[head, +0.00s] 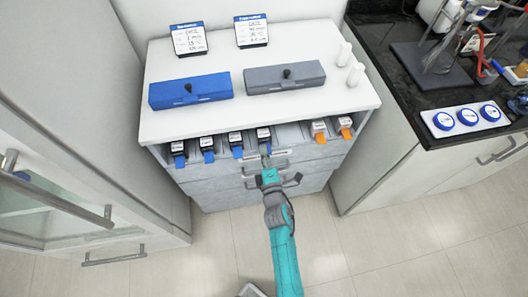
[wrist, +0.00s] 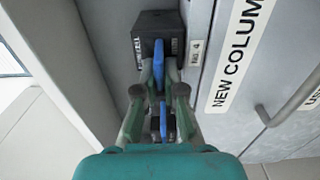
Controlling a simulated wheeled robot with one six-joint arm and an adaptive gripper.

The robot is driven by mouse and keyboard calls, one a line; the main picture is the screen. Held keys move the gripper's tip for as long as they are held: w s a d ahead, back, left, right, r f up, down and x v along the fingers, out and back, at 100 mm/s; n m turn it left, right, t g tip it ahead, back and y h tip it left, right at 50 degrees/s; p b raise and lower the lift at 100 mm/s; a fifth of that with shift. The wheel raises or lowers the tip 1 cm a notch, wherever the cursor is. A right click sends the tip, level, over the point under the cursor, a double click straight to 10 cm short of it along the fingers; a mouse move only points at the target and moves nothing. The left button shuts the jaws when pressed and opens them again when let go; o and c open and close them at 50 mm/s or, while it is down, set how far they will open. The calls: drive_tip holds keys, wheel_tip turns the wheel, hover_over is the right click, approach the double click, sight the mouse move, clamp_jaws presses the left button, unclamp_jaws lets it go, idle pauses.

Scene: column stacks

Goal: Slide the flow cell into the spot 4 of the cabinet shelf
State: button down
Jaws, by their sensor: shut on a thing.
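The flow cell is a dark block (wrist: 152,28) with a white-lettered face and a blue tab (wrist: 158,62) in the wrist view. My gripper (wrist: 160,78) is shut on the blue tab, one finger on each side. The block stands in a shelf bay beside the "NO. 4" label (wrist: 196,52). In the head view the flow cell (head: 263,134) is at the shelf front, fourth from the left, with my gripper (head: 265,161) just in front of it. The block's far end is hidden, so its depth in the bay cannot be told.
Three similar blue-tabbed units (head: 207,143) sit to the left on the cabinet shelf (head: 293,136), and two orange-tabbed units (head: 318,129) to the right. Drawer handles lie close below my gripper. A "NEW COLUMN" label (wrist: 237,50) is on the front. The floor in front is clear.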

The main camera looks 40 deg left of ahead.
drive_tip(key=c, duration=1.2)
unclamp_jaws()
drive_tip(key=v, duration=1.2)
